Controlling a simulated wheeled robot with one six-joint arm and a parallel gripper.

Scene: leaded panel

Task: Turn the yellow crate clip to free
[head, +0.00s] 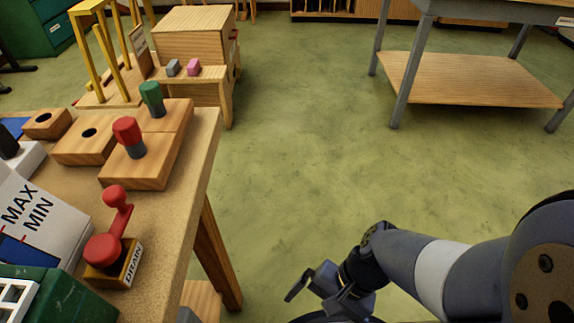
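I cannot make out a yellow crate clip in the head view. The only yellow thing is an upright yellow frame (98,55) on a wooden base at the upper left, and I cannot tell whether it belongs to a crate. My gripper (312,299) is low in the picture, over the green floor to the right of the wooden table (190,205). Its fingers look spread apart with nothing between them. It is well apart from everything on the table.
The table carries a red DRAIN lever (117,215), red and green knobs (128,133) on wooden blocks, a MAX/MIN box (38,215) and a dark green box (65,295). A grey-legged bench (470,80) stands upper right. The middle floor is clear.

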